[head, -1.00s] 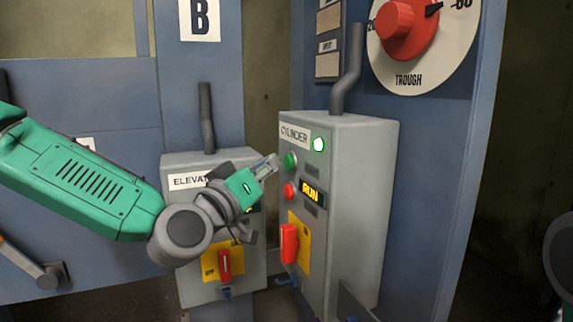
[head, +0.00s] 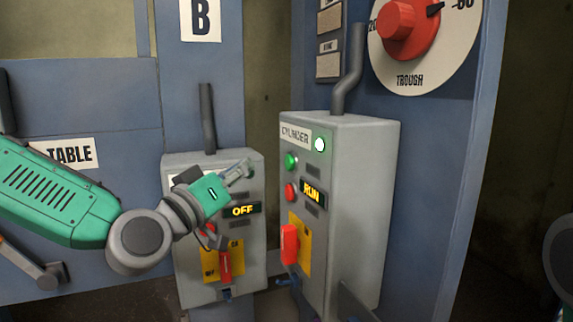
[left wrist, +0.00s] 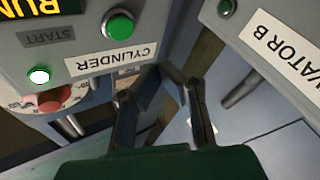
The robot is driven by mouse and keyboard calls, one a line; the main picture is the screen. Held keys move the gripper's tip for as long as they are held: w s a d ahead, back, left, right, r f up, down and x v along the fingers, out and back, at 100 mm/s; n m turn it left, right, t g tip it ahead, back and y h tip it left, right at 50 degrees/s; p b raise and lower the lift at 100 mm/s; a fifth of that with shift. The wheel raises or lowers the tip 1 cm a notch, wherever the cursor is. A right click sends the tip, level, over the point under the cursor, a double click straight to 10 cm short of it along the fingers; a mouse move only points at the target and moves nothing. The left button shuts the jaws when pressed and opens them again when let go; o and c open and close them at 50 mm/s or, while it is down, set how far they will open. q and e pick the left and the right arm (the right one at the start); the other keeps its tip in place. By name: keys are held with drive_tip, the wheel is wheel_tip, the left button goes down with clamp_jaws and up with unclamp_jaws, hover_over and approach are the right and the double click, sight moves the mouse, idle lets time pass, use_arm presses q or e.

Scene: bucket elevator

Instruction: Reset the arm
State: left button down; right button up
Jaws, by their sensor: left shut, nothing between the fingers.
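My left arm comes in from the left in the head view, green and grey. Its gripper (head: 238,172) is shut and empty, in front of the elevator control box (head: 255,272) and left of the cylinder control box (head: 362,200). In the left wrist view the dark fingers (left wrist: 168,88) point into the space between the two boxes, touching neither button. The elevator box display (head: 242,210) reads OFF. The cylinder box display (head: 312,193) reads RUN, and its white lamp (head: 320,145) is lit. My right gripper is not in view.
The cylinder box has a green button (head: 291,160), a red button (head: 291,192) and a red switch handle (head: 289,244). The elevator box has a red switch handle (head: 225,265). A red trough dial (head: 405,28) is at upper right. Grey conduits rise from both boxes.

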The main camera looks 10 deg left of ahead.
use_arm(q)
drive_tip(key=shift+d, duration=0.1)
drive_tip(key=s+d+f+m+g+y+b, duration=0.15)
drive_tip(key=s+f+g, duration=0.3)
drive_tip(key=f, duration=1.35)
drive_tip(key=s+d+f+g+b, duration=0.1)
drive_tip(key=s+f+g+b, duration=0.3)
drive_tip(key=f, duration=1.4)
drive_tip(key=s+a+f+g+y+b, duration=0.2)
drive_tip(key=s+a+f+g, duration=0.3)
drive_tip(key=s+f, duration=0.7)
drive_tip(key=s+a+f+g+y+b, duration=0.2)
drive_tip(key=s+a+f+g+y, duration=0.2)
drive_tip(key=s+f, duration=0.9)
drive_tip(key=s+a+g, duration=0.1)
drive_tip(key=s+a, duration=0.1)
drive_tip(key=a, duration=0.1)
drive_tip(key=shift+a, duration=0.15)
drive_tip(key=shift+w+f, duration=0.1)
drive_tip(key=shift+w, duration=0.05)
